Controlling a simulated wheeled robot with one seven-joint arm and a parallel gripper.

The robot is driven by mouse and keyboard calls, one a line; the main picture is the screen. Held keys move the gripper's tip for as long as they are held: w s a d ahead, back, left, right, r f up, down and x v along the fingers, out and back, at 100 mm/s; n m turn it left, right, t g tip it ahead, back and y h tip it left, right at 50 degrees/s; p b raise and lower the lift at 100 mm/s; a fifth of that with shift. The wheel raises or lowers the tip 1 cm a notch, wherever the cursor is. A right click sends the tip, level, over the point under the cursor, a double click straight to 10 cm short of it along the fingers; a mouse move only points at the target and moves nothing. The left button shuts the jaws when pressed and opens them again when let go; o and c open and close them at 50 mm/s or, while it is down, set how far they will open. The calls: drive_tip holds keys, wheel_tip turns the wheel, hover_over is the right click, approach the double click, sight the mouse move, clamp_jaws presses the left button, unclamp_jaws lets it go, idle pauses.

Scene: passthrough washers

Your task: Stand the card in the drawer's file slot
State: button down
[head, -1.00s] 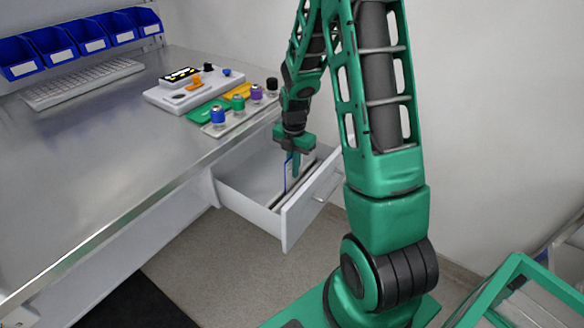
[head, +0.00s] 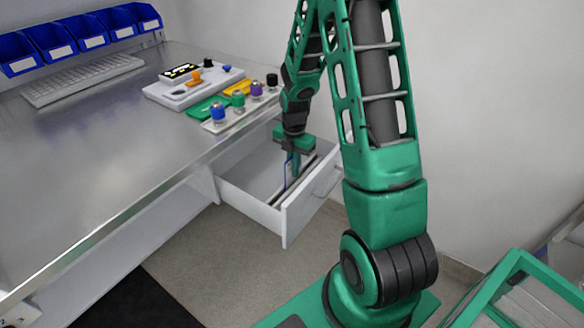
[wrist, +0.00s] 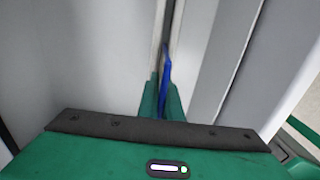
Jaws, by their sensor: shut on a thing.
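The card (head: 287,174) shows as a thin upright sheet with a blue edge inside the open drawer (head: 296,222). My gripper (head: 295,170) points down into the drawer and is shut on the card. In the wrist view the card's blue edge (wrist: 166,72) stands between my fingertips (wrist: 162,98), in line with the narrow dark gap of the file slot (wrist: 171,32). The card's lower part is hidden, so I cannot tell how deep it sits in the slot.
The steel worktop (head: 110,150) lies left of and above the drawer. A row of capped bottles (head: 238,100) stands near its edge, with a grey device (head: 190,85), a keyboard (head: 82,80) and blue bins (head: 52,42) behind. A green-framed cart (head: 510,285) stands at lower right.

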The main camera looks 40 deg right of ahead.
drive_tip(key=shift+f, duration=0.45)
idle(0.3)
drive_tip(key=c, duration=1.3)
unclamp_jaws()
drive_tip(key=shift+r, duration=0.1)
drive_tip(key=shift+r, duration=4.4)
